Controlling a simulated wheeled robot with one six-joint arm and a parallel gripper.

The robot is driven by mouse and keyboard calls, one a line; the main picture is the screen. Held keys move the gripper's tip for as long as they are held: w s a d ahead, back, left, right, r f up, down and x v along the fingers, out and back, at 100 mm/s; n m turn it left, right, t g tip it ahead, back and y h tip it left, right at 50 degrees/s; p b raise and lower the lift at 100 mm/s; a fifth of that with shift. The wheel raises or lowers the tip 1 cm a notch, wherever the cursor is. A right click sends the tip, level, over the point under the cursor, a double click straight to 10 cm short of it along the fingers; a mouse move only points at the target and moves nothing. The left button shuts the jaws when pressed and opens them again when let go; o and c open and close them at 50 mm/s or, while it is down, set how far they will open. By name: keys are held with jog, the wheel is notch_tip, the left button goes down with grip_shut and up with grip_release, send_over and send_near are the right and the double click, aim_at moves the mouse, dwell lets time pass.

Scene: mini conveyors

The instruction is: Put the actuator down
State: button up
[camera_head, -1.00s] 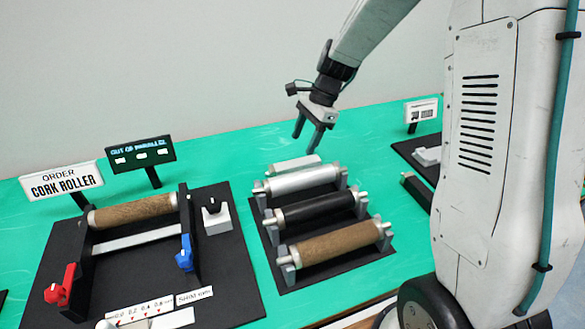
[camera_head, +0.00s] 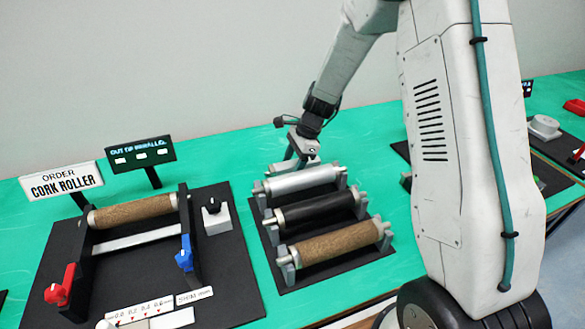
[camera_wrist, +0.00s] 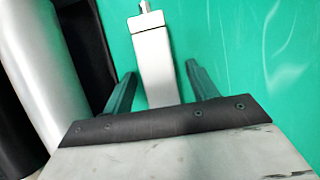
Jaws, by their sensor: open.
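The actuator, a pale grey block with a short metal rod at one end, lies on the green table just behind the roller rack. It shows in the wrist view (camera_wrist: 153,55), between the two fingers of my gripper (camera_wrist: 160,70). The fingers are open, with green showing on both sides of the block. In the head view my gripper (camera_head: 304,158) points down at the back of the rack, and the actuator is largely hidden there by the fingers and the silver roller.
The rack holds a silver roller (camera_head: 300,180), a black roller (camera_head: 315,210) and a cork roller (camera_head: 335,243). A black station (camera_head: 220,275) with another cork roller (camera_head: 133,211) and red and blue knobs stands to the left. Green table (camera_head: 220,150) is free behind the rack.

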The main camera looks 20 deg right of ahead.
grip_shut()
jog(key=shift+r, duration=0.15)
